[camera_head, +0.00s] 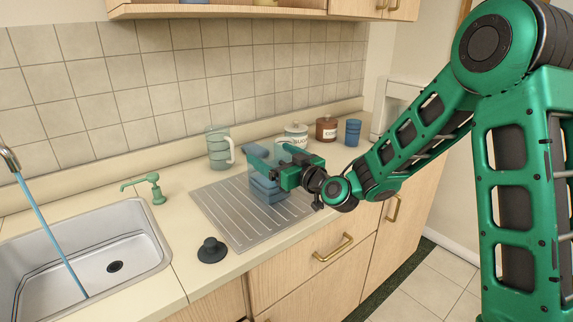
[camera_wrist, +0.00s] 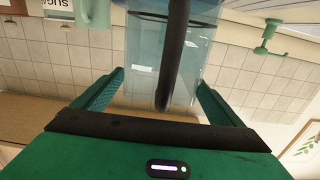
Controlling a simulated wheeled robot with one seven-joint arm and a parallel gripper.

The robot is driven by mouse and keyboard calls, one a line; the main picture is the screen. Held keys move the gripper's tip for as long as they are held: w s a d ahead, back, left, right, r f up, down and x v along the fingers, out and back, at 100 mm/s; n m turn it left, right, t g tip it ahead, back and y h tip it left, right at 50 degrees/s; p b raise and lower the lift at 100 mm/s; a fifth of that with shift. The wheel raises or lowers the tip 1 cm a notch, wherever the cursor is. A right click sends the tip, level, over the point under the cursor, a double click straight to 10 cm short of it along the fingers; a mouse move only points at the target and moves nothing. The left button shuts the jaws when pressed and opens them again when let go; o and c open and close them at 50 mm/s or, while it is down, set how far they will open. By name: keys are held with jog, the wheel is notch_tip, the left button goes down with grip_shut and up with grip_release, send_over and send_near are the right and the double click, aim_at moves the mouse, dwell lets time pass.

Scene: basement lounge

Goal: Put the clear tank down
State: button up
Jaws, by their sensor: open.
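The clear tank (camera_head: 268,191) is see-through and bluish. It appears to stand upright on the ribbed metal drainboard (camera_head: 229,222), though its base is partly hard to make out. My gripper (camera_head: 265,162) is at the tank's upper part, coming from the right. In the wrist view, the tank (camera_wrist: 203,55) shows between and beyond my open gripper fingers (camera_wrist: 157,97). A dark upright bar, apparently its handle, lies between the fingers, with gaps on both sides. My gripper hides part of the tank in the head view.
A clear jug (camera_head: 218,150) stands behind the drainboard. A sugar jar (camera_head: 296,133), a brown jar (camera_head: 326,129) and a blue cup (camera_head: 353,132) stand to the right. A black stopper (camera_head: 211,250), green soap dispenser (camera_head: 155,189) and sink (camera_head: 85,258) are left. An upper cabinet (camera_head: 230,10) overhangs.

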jog(key=v, duration=1)
jog(key=shift+s+d, duration=0.25)
